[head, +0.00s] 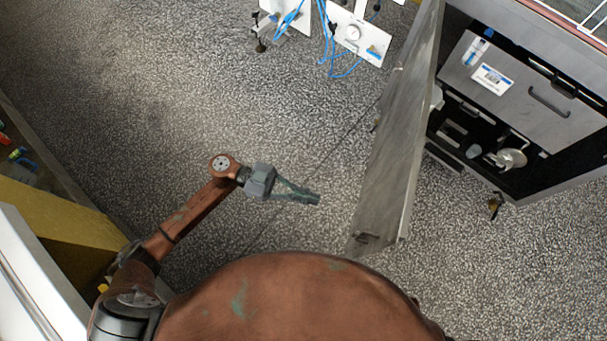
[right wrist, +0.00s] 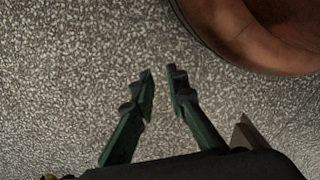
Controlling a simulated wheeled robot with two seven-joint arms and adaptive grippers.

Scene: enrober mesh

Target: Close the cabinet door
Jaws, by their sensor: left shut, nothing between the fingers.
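The cabinet door (head: 392,150) is a tall grey metal panel standing wide open, swung out from the cabinet (head: 562,187) at the right of the head view. Its near end reaches toward my body. My left gripper (head: 314,198) is shut and empty, to the left of the door with a clear gap between them. My right gripper (right wrist: 160,72) shows only in the right wrist view; its two green fingers are apart with nothing between them, above speckled floor. In the head view I do not see it.
Inside the cabinet are a grey panel with a handle (head: 548,101) and a metal fitting (head: 511,158). White boards with a gauge and blue hoses (head: 353,44) stand at the top. A yellow structure (head: 65,212) is at the left. Speckled floor is clear between.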

